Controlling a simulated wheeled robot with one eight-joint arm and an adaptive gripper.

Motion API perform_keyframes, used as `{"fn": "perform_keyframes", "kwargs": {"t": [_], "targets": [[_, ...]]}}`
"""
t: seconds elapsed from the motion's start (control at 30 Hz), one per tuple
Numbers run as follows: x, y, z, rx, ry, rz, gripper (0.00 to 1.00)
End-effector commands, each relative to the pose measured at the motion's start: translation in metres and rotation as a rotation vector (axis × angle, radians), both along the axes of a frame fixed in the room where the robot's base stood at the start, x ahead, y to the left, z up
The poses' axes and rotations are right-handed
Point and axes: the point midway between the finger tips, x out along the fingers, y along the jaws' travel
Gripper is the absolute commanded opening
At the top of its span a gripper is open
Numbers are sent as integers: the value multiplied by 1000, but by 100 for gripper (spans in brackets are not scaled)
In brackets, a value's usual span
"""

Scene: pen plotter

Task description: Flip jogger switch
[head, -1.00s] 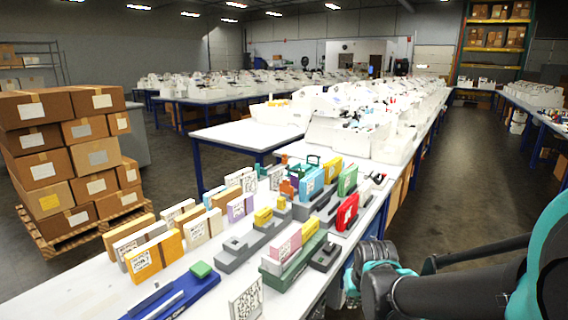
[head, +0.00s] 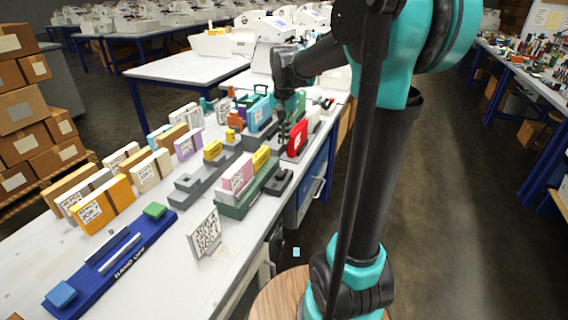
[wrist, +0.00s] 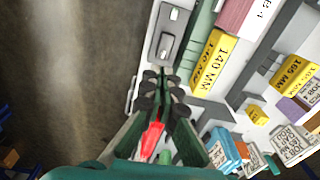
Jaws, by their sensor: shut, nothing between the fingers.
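A small dark grey box with a raised lever-like part (head: 281,181) stands at the table's right edge; it may be the jogger switch, but no label is readable. The wrist view shows it (wrist: 171,32) just beyond my fingertips, with a pale patch on top. My gripper (wrist: 164,80) is shut and empty, its fingertips together near that box's closer end; whether they touch it I cannot tell. In the head view my gripper (head: 284,138) hangs over the far part of the row, left of the red block (head: 298,138). The red block (wrist: 152,138) also shows between my finger linkages.
A green base (head: 236,205) with pink and yellow blocks stands left of the grey box. The yellow "140 MM" block (wrist: 212,63) is right of my fingers. A blue tray (head: 110,265) and a printed card (head: 205,232) stand nearer.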

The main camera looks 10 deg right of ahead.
Motion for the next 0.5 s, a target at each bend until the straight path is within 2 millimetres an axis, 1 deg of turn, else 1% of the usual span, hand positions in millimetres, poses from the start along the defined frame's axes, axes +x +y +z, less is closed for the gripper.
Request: {"fn": "perform_keyframes", "kwargs": {"t": [0.03,0.1,0.2,0.5], "targets": [[7,2,6,0,10,-16,0],[13,4,10,-2,22,-35,0],[17,5,14,-3,31,-51,0],[17,5,15,-3,32,-54,0]]}}
